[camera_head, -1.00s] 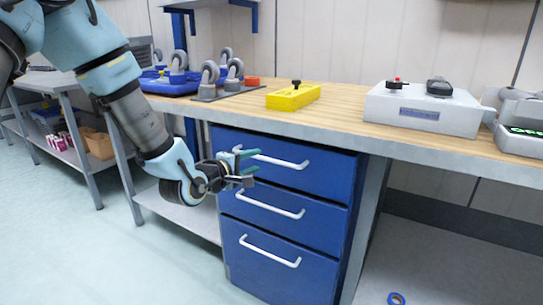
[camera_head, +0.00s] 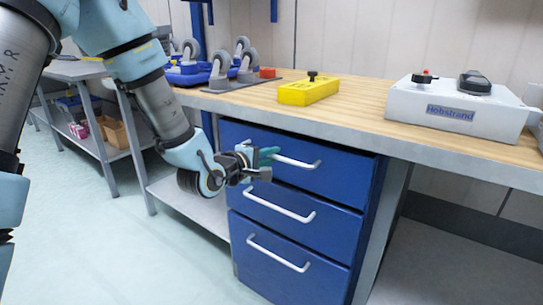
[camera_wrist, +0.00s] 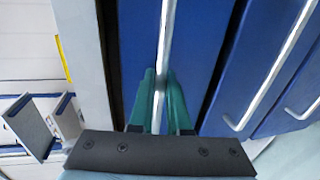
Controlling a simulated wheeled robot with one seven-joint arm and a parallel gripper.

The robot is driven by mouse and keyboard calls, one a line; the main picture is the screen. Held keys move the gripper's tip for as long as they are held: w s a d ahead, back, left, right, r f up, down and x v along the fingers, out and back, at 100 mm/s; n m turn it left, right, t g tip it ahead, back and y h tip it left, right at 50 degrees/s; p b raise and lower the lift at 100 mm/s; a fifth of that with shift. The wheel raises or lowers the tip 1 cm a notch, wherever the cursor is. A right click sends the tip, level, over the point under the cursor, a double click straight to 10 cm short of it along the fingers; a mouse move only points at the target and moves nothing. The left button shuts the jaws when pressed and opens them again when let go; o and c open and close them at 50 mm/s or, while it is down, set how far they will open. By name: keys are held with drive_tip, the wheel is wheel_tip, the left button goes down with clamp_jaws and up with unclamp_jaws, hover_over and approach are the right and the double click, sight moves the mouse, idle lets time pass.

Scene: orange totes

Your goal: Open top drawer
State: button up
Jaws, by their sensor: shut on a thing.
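The blue top drawer (camera_head: 335,177) is under the wooden worktop and has a white bar handle (camera_head: 297,162). My gripper (camera_head: 268,157) is at the left part of this handle, with its green fingers toward the drawer front. In the wrist view, the green fingers (camera_wrist: 161,103) are closed around the top drawer's handle (camera_wrist: 166,45), one on each side. The blue drawer front (camera_wrist: 200,40) is just behind them. The drawer looks shut or nearly so; a small opening cannot be ruled out. The fingers hide part of the handle.
Two more blue drawers (camera_head: 310,213) with white handles are below. The worktop (camera_head: 365,105) above holds a yellow box (camera_head: 308,91), a white control box (camera_head: 455,110) and grey casters (camera_head: 220,68). A lower shelf (camera_head: 200,212) is at the left. The floor in front is clear.

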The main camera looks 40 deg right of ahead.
clamp_jaws()
drive_tip(key=shift+a, duration=0.1)
idle(0.9)
